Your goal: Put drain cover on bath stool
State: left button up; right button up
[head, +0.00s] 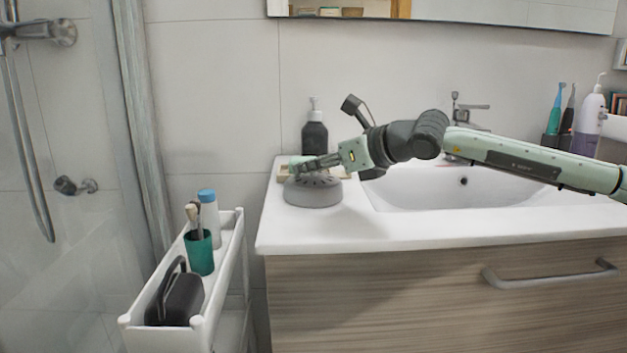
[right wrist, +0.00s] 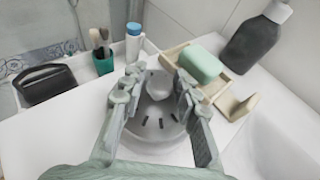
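The grey round drain cover (head: 313,193) lies on the white counter at the left of the basin. In the right wrist view the drain cover (right wrist: 157,128) shows slots in its top and a raised knob in its middle. My right gripper (head: 303,165) is over the drain cover, coming from the right. In the right wrist view its fingers (right wrist: 158,80) are spread on both sides of the knob, with a gap visible on each side, so it looks open. I see no bath stool in either view. My left gripper is not in view.
A soap dish (right wrist: 222,85) with green soap (right wrist: 201,63) sits close beside the drain cover, with a dark pump bottle (head: 315,136) behind. A white cart (head: 137,334) at the left holds a green cup (head: 199,252), a blue-capped bottle (head: 209,219) and a dark bag (head: 176,297).

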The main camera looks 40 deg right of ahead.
grip_shut()
jog(key=shift+r, duration=0.15)
